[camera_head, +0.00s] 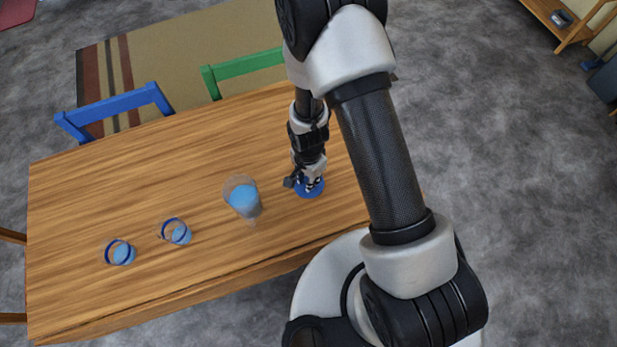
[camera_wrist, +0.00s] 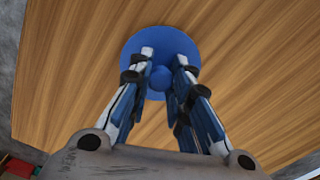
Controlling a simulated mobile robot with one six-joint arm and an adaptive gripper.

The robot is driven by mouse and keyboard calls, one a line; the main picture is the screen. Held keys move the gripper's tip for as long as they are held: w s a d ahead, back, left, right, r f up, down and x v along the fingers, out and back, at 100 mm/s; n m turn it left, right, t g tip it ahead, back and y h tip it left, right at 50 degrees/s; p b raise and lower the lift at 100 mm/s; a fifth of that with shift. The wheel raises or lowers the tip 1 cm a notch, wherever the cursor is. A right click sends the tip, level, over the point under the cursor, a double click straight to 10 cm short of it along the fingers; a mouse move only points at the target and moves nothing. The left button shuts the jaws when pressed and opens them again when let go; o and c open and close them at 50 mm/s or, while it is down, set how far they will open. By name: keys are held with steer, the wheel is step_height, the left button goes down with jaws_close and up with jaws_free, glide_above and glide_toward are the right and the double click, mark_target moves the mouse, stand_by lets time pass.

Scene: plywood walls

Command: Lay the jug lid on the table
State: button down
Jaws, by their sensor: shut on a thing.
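The jug lid (camera_head: 309,190) is a round blue disc with a knob on top, at the right part of the wooden table (camera_head: 130,170). My gripper (camera_head: 308,183) points down at it, with its fingers at the knob. In the wrist view the blue lid (camera_wrist: 133,46) lies flat beyond my fingers, and my gripper (camera_wrist: 163,68) is shut on its knob. I cannot tell whether the lid touches the table or hangs just above it. The clear jug (camera_head: 243,196) with blue liquid stands open to the left of the lid.
Two clear cups with blue rims, one nearer the jug (camera_head: 176,231) and one farther left (camera_head: 120,252), stand on the table. A blue chair (camera_head: 115,107) and a green chair (camera_head: 243,66) stand at the far edge. The table's far left is clear.

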steer(key=shift+f, duration=0.15)
steer(key=c, duration=1.5)
jaws_free()
